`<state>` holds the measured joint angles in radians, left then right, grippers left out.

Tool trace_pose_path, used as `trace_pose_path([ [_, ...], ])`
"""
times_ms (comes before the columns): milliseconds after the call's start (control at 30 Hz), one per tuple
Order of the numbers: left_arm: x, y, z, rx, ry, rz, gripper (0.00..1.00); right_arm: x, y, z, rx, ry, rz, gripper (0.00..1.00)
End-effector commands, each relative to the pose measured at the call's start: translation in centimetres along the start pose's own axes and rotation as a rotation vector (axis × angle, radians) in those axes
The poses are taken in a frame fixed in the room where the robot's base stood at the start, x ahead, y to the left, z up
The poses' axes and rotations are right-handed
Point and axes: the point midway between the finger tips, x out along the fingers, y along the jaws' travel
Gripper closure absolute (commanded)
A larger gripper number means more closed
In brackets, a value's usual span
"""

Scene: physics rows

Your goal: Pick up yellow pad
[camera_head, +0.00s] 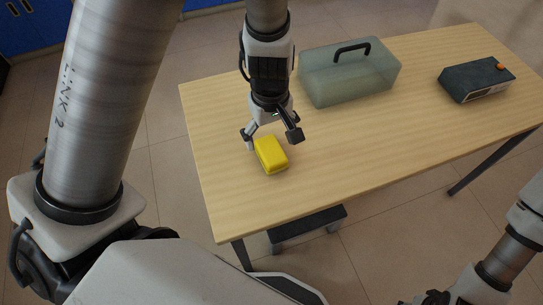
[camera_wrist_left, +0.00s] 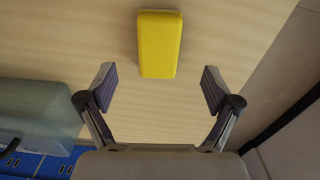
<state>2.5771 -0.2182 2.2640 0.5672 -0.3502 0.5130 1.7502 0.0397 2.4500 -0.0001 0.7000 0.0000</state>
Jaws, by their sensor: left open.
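The yellow pad (camera_head: 270,155) is a small block lying on the wooden table (camera_head: 221,205), near its left end. My left gripper (camera_head: 270,138) hangs above the table at the pad's far end, fingers spread to either side. In the left wrist view the pad (camera_wrist_left: 160,43) shows whole, just beyond the two open fingertips (camera_wrist_left: 158,88) and roughly centred between them. Nothing is between the fingers. The height of the fingertips over the pad is hard to judge. My right arm shows at the lower right, but its fingertips are not seen.
A translucent greenish case (camera_head: 350,78) with a black handle stands behind and right of my left gripper. It also shows in the left wrist view (camera_wrist_left: 40,108). A dark box (camera_head: 475,80) with an orange spot lies at the right. The table's middle is clear.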

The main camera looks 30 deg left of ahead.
Motion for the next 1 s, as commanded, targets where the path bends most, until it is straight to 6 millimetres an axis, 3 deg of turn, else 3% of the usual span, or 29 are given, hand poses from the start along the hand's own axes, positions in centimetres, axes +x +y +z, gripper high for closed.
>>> trace_pose_path([
  [367, 6.4, 0.1, -0.1, 0.002, -0.001, -0.005, 0.10, 2.4, 0.0, 0.0, 0.000, 0.000, 0.000, 0.50],
  [633, 6.8, 0.1, -0.2, 0.003, 0.000, -0.004, 0.10, 2.4, 0.0, 0.0, 0.000, 0.000, 0.000, 0.50],
  [667, 6.8, 0.1, -0.2, 0.003, 0.000, -0.004, 0.18, 2.4, 0.0, 0.0, 0.000, 0.000, 0.000, 0.50],
  [800, 6.8, 0.1, -0.2, 0.003, 0.000, -0.004, 0.67, 2.4, 0.0, 0.0, 0.000, 0.000, 0.000, 0.50],
  [833, 6.8, 0.1, -0.2, 0.003, 0.000, -0.005, 0.75, 2.4, 0.0, 0.0, 0.000, 0.000, 0.000, 0.50],
  [1000, 6.9, 0.1, -0.1, 0.003, -0.001, -0.006, 0.78, 2.4, 0.0, 0.0, 0.000, 0.000, 0.000, 0.50],
])
